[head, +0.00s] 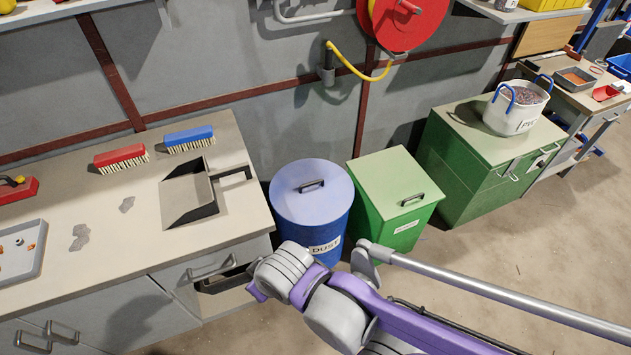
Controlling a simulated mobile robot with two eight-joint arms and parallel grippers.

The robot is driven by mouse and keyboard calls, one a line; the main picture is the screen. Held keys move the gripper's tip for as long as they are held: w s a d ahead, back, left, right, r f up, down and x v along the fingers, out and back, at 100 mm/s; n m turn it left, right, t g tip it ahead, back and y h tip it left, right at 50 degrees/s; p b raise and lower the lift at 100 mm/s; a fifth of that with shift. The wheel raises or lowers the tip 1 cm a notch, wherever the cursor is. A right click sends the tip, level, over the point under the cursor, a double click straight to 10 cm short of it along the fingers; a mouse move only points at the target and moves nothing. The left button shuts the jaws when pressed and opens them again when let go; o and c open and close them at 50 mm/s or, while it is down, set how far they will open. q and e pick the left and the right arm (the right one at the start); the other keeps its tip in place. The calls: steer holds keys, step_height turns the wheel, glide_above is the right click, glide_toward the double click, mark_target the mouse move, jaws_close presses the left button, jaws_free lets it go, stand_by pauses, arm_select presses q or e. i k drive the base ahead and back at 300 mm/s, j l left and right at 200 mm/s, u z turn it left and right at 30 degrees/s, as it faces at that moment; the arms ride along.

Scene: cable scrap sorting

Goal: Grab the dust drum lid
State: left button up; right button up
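The dust drum (318,232) is a blue round drum on the floor with a label reading DUST. Its paler blue lid (300,205) lies flat on top, with a dark bar handle (311,184) across it. My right arm comes in from the right, in front of the drum. My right gripper (257,292) shows only as a small purple tip, low and to the left of the drum, apart from the lid. The wrist hides most of it, so its opening cannot be seen. My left gripper is out of view.
A bench with a dustpan (190,194), a blue brush (189,139) and a red brush (121,158) stands left of the drum. Its drawer (225,278) is partly open near my gripper. A green bin (396,190) stands close on the drum's right.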

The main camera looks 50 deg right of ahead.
mark_target(310, 192)
steer(key=l, duration=2.05)
steer(key=i+u, duration=0.05)
steer(key=i, duration=0.05)
